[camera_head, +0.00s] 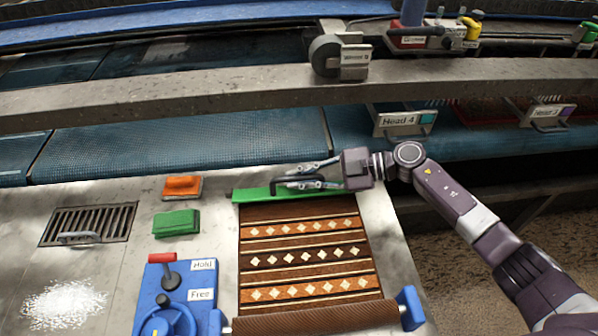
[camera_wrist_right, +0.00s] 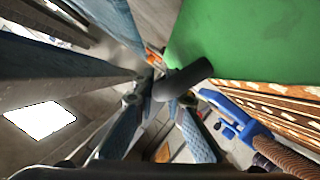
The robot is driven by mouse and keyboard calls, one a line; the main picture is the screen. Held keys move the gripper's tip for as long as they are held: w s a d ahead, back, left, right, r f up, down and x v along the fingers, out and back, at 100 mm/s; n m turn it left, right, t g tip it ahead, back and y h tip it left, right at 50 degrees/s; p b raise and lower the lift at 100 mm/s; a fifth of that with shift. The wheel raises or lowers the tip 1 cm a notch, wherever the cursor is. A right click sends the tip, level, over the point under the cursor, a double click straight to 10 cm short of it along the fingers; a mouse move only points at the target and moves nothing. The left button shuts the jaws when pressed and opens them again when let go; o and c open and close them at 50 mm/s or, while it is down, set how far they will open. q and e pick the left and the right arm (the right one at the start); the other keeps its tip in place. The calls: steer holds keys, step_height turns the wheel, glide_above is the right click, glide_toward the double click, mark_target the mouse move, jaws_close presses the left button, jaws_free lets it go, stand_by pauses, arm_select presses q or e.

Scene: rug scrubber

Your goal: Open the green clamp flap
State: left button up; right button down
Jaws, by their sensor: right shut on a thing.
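The green clamp flap (camera_head: 256,195) is a long strip across the far edge of the brown patterned rug (camera_head: 305,252). It looks about flat there; any slight tilt is hard to tell. My right gripper (camera_head: 290,178) reaches in from the right, over the flap, and is shut on its dark handle. In the right wrist view, the flap (camera_wrist_right: 245,40) fills the upper right as a green face, and the black handle (camera_wrist_right: 185,82) runs between my fingers. The fingers hide part of the handle. My left gripper is not in view.
Left of the rug are an orange brush (camera_head: 182,186), a green brush (camera_head: 176,223), a drain grate (camera_head: 88,224), white powder (camera_head: 64,304) and a blue control box (camera_head: 175,295) with a red-knobbed lever. A grey rail (camera_head: 200,95) crosses behind. A roller (camera_head: 315,319) lies in front.

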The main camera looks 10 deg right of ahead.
steer(key=shift+w+r+m+g+p, duration=0.35)
steer(key=shift+w+m+g+p, duration=0.15)
steer(key=shift+w+m+p, duration=0.25)
steer(key=c, duration=2.2)
jaws_free()
steer(key=shift+c, duration=0.2)
steer(key=shift+d, duration=0.1)
steer(key=v, duration=1.1)
steer(key=shift+d+r, duration=0.25)
steer(key=shift+d, duration=0.1)
steer(key=shift+c, duration=0.5)
